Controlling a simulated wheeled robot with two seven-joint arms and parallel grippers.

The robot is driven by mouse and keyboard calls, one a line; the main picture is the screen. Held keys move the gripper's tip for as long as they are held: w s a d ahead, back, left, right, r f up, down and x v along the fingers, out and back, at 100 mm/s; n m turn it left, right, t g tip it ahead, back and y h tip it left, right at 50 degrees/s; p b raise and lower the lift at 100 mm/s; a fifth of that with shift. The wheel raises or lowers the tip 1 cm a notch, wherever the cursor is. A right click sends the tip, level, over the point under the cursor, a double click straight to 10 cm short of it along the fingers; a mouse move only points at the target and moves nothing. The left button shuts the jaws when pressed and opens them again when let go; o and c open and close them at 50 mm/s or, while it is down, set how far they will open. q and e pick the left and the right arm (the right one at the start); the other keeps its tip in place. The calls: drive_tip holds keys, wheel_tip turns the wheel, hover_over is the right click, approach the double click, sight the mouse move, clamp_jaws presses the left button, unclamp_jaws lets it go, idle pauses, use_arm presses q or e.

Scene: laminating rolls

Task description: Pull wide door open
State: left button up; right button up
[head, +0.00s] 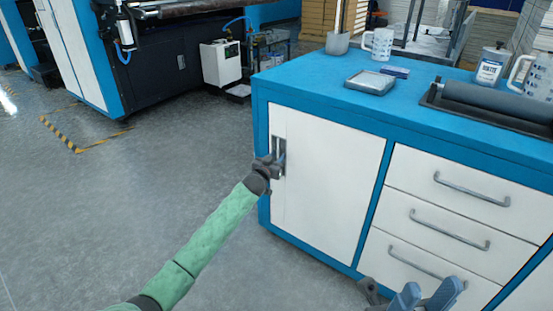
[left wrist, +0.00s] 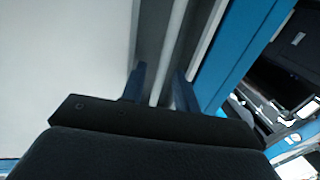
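The wide door (head: 335,190) is a white panel on the left of the blue cabinet's front and looks shut. Its upright bar handle (head: 280,145) sits in a grey recess near the door's left edge. My left gripper (head: 279,164) is at this handle. In the left wrist view the handle bar (left wrist: 172,50) runs between the two fingers (left wrist: 160,88) of my left gripper. The fingers stand apart, with a gap showing beside the bar. My right gripper (head: 426,296) is at the bottom edge of the head view, fingers apart and empty, in front of the drawers.
Drawers (head: 440,225) with bar handles are right of the door. The blue top (head: 300,82) holds a grey tray (head: 370,82), jugs (head: 378,43), a can (head: 491,66) and a dark roller (head: 500,100). The floor (head: 150,180) left of the cabinet is clear.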

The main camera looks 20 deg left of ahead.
use_arm(q)
drive_tip(key=shift+c, duration=0.2)
clamp_jaws()
drive_tip(key=shift+s, duration=0.1)
